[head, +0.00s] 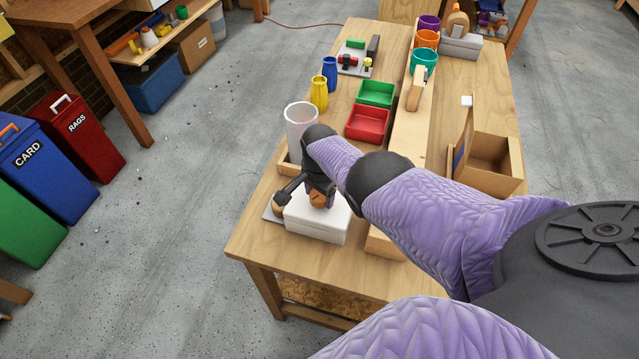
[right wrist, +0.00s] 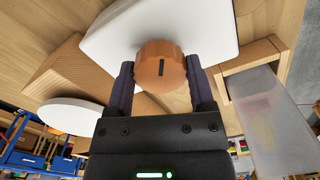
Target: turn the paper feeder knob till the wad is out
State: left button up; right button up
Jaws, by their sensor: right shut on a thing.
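The paper feeder (head: 318,226) is a white box near the front left corner of the wooden table. Its round orange-brown knob (head: 317,199) is partly covered by my gripper in the head view. In the right wrist view the knob (right wrist: 153,62) shows a dark mark line, and the white feeder body (right wrist: 205,30) lies behind it. My right gripper (right wrist: 160,68) is shut on the knob, one finger on each side. In the head view the right gripper (head: 318,192) is above the box. I see no paper wad. My left gripper is not in view.
A translucent cylinder (head: 301,121) stands in a wooden holder just behind the feeder. An open wooden box (head: 500,158) is at the right.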

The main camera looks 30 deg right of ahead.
aim_at(319, 195)
jog(key=shift+w+r+m, duration=0.1)
jog(key=shift+m, duration=0.5)
jog(key=o, duration=1.2)
jog(key=shift+r, duration=0.1)
notch_tip(319, 195, up, 9)
jog(key=p, duration=0.8)
jog(key=shift+r+p, duration=0.1)
jog(key=shift+p, duration=0.25)
jog(key=shift+r, duration=0.2)
jog(key=shift+f, duration=0.1)
